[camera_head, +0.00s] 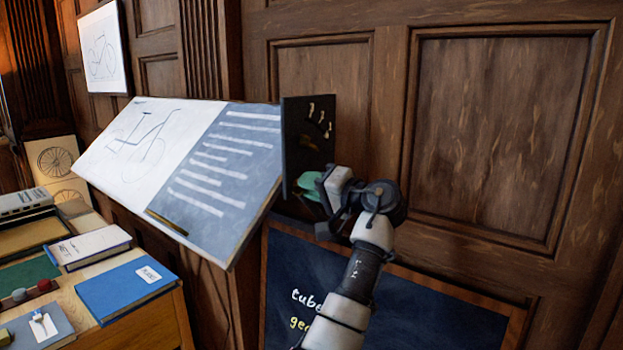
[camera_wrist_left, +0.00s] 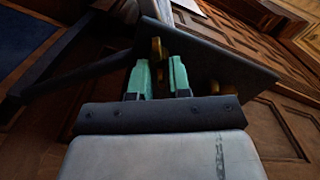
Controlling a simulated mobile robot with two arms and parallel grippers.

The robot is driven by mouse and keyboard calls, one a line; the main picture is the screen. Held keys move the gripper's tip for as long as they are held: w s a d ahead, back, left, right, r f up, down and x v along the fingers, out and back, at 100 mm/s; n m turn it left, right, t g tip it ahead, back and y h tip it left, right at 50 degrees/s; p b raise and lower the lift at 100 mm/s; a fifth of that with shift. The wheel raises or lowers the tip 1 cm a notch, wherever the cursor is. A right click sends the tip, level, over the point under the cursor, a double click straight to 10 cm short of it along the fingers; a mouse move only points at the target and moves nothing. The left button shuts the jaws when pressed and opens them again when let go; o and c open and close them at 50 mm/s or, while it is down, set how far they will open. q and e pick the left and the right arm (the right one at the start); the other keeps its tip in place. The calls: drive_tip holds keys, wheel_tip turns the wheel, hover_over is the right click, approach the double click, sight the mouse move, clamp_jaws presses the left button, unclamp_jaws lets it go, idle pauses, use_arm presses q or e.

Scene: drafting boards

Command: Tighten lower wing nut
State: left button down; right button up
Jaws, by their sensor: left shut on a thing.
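A dark upright plate (camera_head: 309,125) stands at the right edge of the tilted drafting board (camera_head: 185,160); small brass pieces show on its upper part. My left gripper (camera_head: 311,188), with green fingertips, is at the plate's lower part and covers what lies behind it in the head view. In the left wrist view, the two green fingers (camera_wrist_left: 161,75) point at the plate (camera_wrist_left: 210,60) and are shut on a brass wing nut (camera_wrist_left: 157,47), whose tip shows between them. Another brass piece (camera_wrist_left: 214,87) sits right of the fingers. My right gripper is not in view.
A wooden desk with a blue book (camera_head: 125,290), a white book (camera_head: 90,246) and other items stands at the left. A chalkboard (camera_head: 410,300) leans below my left arm. Wood-panelled wall (camera_head: 505,130) is behind; the space to the right of the plate is clear.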

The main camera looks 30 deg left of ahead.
use_arm(q)
drive_tip(key=shift+r+m+p, duration=0.15)
drive_tip(key=shift+m+p, duration=1.55)
drive_tip(key=shift+m, duration=1)
drive_tip(key=c, duration=1.2)
unclamp_jaws()
drive_tip(key=shift+a, duration=0.1)
drive_tip(key=shift+o, duration=0.2)
drive_tip(key=shift+a+f, duration=0.1)
drive_tip(key=shift+f, duration=0.15)
drive_tip(key=d+b, duration=0.4)
drive_tip(key=d, duration=0.6)
drive_tip(key=shift+s+d, duration=0.35)
drive_tip(key=shift+d, duration=0.05)
